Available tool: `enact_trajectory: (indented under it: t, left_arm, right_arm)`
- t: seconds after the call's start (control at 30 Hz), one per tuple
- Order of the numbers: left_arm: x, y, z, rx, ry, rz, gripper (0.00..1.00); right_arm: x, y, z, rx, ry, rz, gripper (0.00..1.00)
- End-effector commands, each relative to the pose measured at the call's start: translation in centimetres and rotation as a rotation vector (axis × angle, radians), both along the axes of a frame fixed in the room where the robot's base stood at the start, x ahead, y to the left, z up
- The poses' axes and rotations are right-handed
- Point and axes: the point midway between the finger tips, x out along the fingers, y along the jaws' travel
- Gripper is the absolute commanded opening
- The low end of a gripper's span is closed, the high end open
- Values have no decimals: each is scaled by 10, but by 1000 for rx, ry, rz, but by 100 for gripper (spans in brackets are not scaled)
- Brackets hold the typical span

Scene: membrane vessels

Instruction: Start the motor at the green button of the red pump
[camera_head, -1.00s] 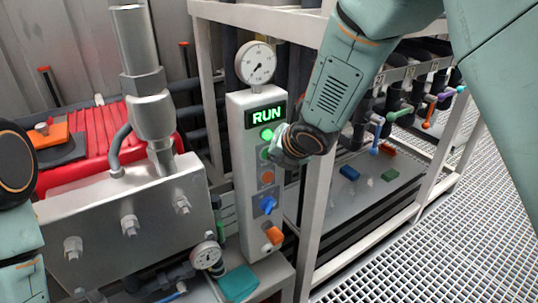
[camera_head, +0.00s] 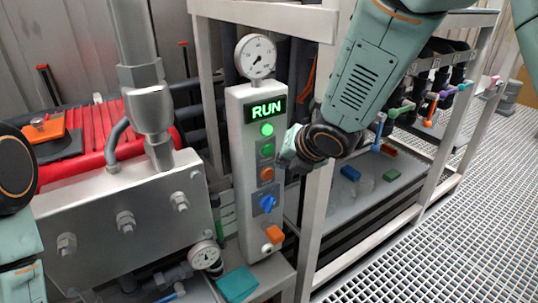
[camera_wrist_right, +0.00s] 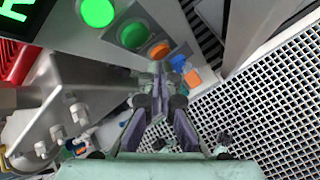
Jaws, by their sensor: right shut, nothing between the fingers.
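The red pump (camera_head: 100,135) sits at the left behind a grey metal block. The control panel (camera_head: 236,165) stands upright in the middle. Its display (camera_head: 266,110) reads RUN in lit green letters. Below it are a bright green lamp (camera_head: 267,129), then a darker green button (camera_head: 267,150), which also shows in the right wrist view (camera_wrist_right: 133,34), and an orange button (camera_head: 267,174). My right gripper (camera_head: 286,155) is just right of the green button, apart from it. In the right wrist view its fingers (camera_wrist_right: 155,72) are closed and empty. My left gripper is out of frame.
A blue knob (camera_head: 267,203) and an orange switch (camera_head: 275,234) are lower on the panel. A dial gauge (camera_head: 256,56) tops it. A white frame post (camera_head: 316,215) stands close to the right. Grating floor (camera_head: 450,240) lies open at the right.

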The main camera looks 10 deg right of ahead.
Motion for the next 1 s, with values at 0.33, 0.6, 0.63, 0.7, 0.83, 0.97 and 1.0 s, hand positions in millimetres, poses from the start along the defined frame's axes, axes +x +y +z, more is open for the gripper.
enact_trajectory:
  t: [0.33, 0.6, 0.63, 0.7, 0.83, 0.97, 1.0]
  left_arm:
    - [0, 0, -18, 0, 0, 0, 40]
    - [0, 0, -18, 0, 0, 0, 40]
    - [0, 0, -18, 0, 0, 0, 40]
    - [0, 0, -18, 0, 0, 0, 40]
    - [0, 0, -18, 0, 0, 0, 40]
    - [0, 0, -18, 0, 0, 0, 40]
    - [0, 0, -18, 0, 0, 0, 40]
  right_arm:
    - [-25, -9, -1, 0, -1, 0, 0]
    - [-27, -10, 0, 1, 0, 1, 0]
    - [-27, -10, 0, 1, 0, 1, 0]
    - [-27, -10, 0, 1, 0, 1, 0]
    - [-27, -10, 0, 1, 0, 1, 0]
    - [-26, -10, 0, 1, 0, 1, 0]
    - [-26, -10, 0, 4, 0, -3, 0]
